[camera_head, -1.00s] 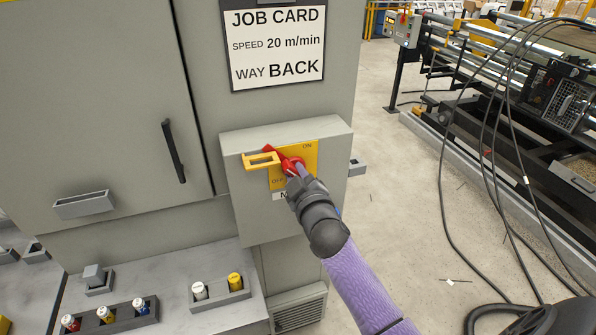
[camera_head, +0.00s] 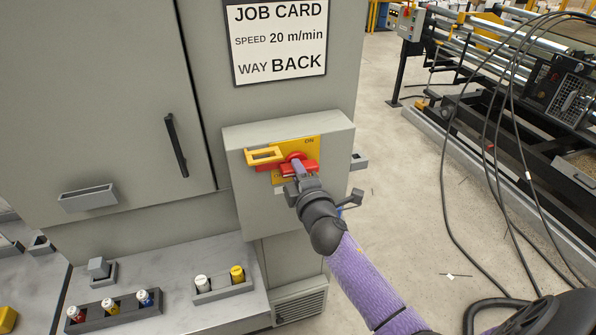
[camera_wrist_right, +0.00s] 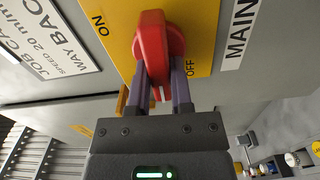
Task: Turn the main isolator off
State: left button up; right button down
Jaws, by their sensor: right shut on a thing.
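The main isolator is a red rotary handle (camera_head: 310,168) on a yellow plate (camera_head: 311,145) on a grey box (camera_head: 240,135). The handle lies nearly level across the plate. My right gripper (camera_head: 298,168) is shut on the handle from the front. In the right wrist view the red handle (camera_wrist_right: 156,45) sits between both fingers, with ON to its left and OFF to its right. My left gripper is not in view.
A yellow hasp (camera_head: 264,155) sticks out at the plate's left. A job card (camera_head: 278,40) hangs above. A shelf below carries several coloured plugs in holders (camera_head: 115,310). Black cables (camera_head: 490,150) hang at the right, before a roller machine. Floor between is mostly clear.

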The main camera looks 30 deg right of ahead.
jog(key=shift+n, duration=0.4)
jog(key=c, duration=0.5)
grip_release()
jog(key=v, duration=1)
jog(key=shift+d, duration=0.1)
